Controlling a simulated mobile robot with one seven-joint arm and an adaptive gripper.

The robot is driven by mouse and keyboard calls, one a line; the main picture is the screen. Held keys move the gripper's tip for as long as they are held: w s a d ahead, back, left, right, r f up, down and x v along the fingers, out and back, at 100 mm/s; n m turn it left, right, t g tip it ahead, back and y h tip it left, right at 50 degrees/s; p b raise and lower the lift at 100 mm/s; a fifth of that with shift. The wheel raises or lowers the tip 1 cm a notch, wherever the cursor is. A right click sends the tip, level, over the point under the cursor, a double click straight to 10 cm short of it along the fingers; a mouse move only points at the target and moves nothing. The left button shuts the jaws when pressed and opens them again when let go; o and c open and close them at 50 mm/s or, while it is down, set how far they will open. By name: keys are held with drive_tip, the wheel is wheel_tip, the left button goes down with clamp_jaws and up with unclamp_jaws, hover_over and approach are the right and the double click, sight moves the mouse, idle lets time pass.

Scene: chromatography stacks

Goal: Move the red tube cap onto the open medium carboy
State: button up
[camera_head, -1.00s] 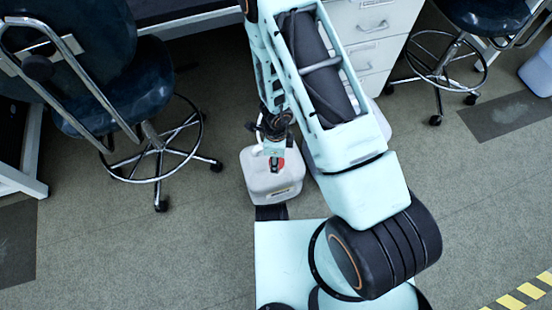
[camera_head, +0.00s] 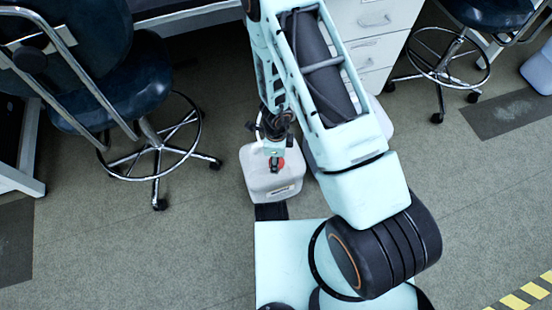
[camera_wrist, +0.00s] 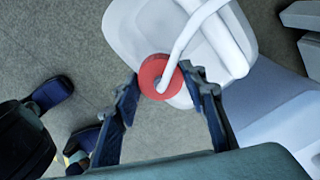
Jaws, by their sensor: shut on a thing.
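My gripper (camera_wrist: 163,84) is shut on the red tube cap (camera_wrist: 158,77), a round red disc with a white tube (camera_wrist: 187,32) curving from its middle. In the head view, my gripper (camera_head: 275,165) and the cap show over the top of a white carboy (camera_head: 288,190). The wrist view shows a white carboy (camera_wrist: 122,28) just behind and below the cap. The cap and the gripper hide its mouth. I cannot tell whether the cap touches the carboy.
A second pale container (camera_head: 312,160) stands behind my arm, mostly hidden. A blue chair (camera_head: 110,85) with a chrome ring base is at the left. White drawers (camera_head: 375,40) and a stool (camera_head: 440,75) stand behind. The grey floor (camera_head: 210,240) is clear between chair and base.

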drive_tip(key=shift+f, duration=0.15)
drive_tip(key=o, duration=1.7)
drive_tip(key=shift+c, duration=0.2)
drive_tip(key=shift+r+p, duration=3.45)
drive_tip(key=shift+r, duration=0.05)
